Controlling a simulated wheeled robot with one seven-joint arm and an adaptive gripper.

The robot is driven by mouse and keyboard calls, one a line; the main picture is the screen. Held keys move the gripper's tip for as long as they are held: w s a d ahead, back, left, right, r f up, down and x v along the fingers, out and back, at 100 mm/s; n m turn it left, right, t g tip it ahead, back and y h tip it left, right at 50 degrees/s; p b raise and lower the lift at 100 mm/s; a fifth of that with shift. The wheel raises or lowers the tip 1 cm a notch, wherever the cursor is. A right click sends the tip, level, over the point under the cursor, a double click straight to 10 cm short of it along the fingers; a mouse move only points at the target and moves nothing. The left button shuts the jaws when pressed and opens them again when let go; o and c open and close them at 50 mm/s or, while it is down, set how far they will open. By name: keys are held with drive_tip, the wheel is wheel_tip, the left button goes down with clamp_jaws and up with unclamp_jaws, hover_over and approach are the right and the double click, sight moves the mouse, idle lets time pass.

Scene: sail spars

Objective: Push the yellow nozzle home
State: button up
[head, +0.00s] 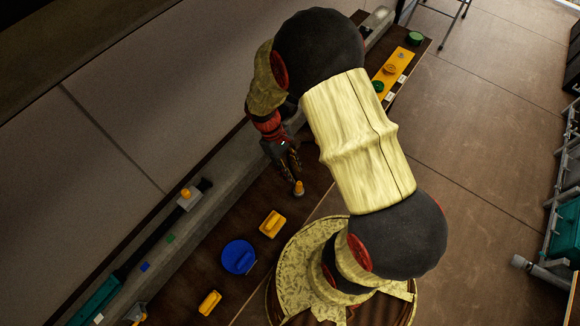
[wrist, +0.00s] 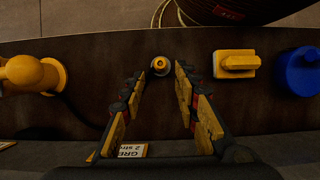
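A small yellow nozzle (head: 298,187) stands on the dark brown bench in the head view, seemingly on a grey base. In the wrist view the nozzle (wrist: 160,65) shows end-on, as a yellow ring with a pale centre, just beyond and between my fingertips. My gripper (head: 292,168) points down at it, and its two fingers (wrist: 158,84) are spread apart with nothing between the pads. I cannot tell whether a fingertip touches the nozzle, or how deep it sits in its base.
A yellow block with a raised grip (head: 272,224), a blue round piece (head: 238,257) and another yellow block (head: 209,303) lie on the bench. A bent yellow pipe (wrist: 35,74) is left in the wrist view. A printed label (wrist: 130,150) lies near my gripper's base.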

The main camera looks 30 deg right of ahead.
sight(297, 182)
drive_tip(key=b+x, duration=0.2)
drive_tip(key=x, duration=0.3)
drive_tip(key=shift+s+f, duration=0.1)
drive_tip(key=shift+f, duration=0.1)
drive_tip(key=shift+r, duration=0.1)
clamp_jaws()
drive_tip(key=shift+r, duration=0.1)
wheel_tip(297, 182, up, 4)
drive_tip(key=p, duration=0.3)
drive_tip(key=shift+r+p, duration=0.2)
drive_tip(key=shift+p, duration=0.1)
drive_tip(key=shift+f, duration=0.1)
